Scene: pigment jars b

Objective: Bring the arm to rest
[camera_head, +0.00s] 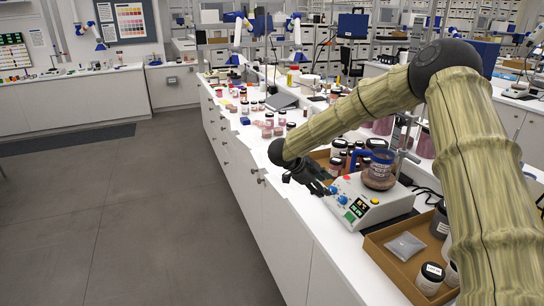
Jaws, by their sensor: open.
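My arm, with a bamboo-like skin and dark joints, reaches in from the right and bends down over the bench. My gripper (322,187) is at its end, dark, low over the front edge of the white bench, just left of a white device with a lit display (358,209). It is open and I see nothing held in it. Its fingers are small and dark here, and I cannot tell whether they touch the device.
A brown tray (390,262) with jars and a grey packet lies at the front right. Another box of jars (322,157) is behind my gripper. Small jars (268,122) crowd the bench further back. The grey floor (150,210) at left is clear.

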